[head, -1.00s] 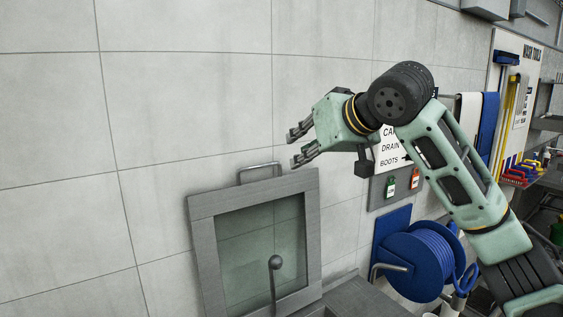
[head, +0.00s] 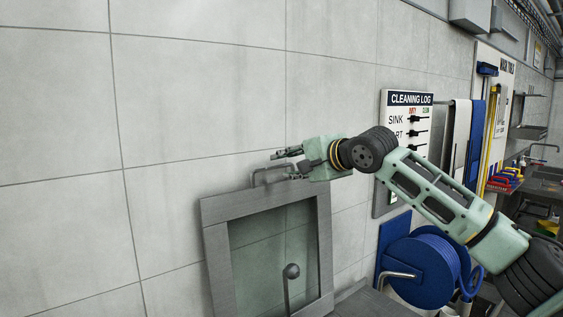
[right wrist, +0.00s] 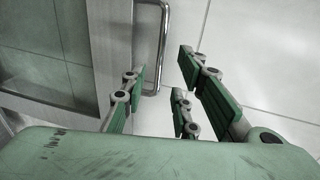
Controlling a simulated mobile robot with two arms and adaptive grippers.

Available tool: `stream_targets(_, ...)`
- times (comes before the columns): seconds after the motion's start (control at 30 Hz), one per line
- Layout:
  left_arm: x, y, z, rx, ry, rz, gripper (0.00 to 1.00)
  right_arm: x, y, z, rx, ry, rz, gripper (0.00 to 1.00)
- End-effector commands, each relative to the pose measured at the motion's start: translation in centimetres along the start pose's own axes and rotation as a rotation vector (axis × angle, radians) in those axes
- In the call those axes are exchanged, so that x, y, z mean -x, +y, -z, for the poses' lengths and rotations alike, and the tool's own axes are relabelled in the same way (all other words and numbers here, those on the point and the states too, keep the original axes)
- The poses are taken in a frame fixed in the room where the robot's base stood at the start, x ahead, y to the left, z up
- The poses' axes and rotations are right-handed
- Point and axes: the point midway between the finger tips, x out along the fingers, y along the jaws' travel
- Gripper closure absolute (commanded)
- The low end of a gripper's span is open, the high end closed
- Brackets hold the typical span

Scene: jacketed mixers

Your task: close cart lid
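The cart lid (head: 213,246) is a grey-framed panel with a greenish see-through pane, standing raised near the wall. A metal bar handle (head: 256,177) rises from its top edge. My right gripper (head: 284,164) is open at this handle, with its fingers pointing left. In the right wrist view the handle (right wrist: 164,45) shows in the gap between the fingers of the right gripper (right wrist: 163,65), nearer the left finger. I see no grip on it; whether a finger touches it I cannot tell. The left gripper is out of view.
A ball-topped lever (head: 291,271) stands in front of the lid's pane. A blue hose reel (head: 420,272) is right of the lid, below my right arm. A cleaning log board (head: 408,100) and hanging tools are on the wall. The wall left of the lid is bare.

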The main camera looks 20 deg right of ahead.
Motion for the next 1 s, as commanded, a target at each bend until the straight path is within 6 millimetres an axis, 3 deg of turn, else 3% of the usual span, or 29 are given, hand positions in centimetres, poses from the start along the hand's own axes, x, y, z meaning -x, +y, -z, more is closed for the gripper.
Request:
stream_targets(0.23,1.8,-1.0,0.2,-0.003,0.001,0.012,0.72,-2.9,-0.2,0.0,0.002,0.0,-0.001,0.72)
stream_targets(0.57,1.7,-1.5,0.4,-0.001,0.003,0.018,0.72,-3.4,0.1,0.0,0.003,0.001,-0.001,0.72)
stream_targets(0.87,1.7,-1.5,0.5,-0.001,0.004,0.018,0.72,-3.3,0.0,0.0,0.003,0.001,-0.001,0.99)
stream_targets(1.0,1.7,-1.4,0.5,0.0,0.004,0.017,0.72,-3.3,0.1,0.0,0.003,0.001,-0.001,1.0)
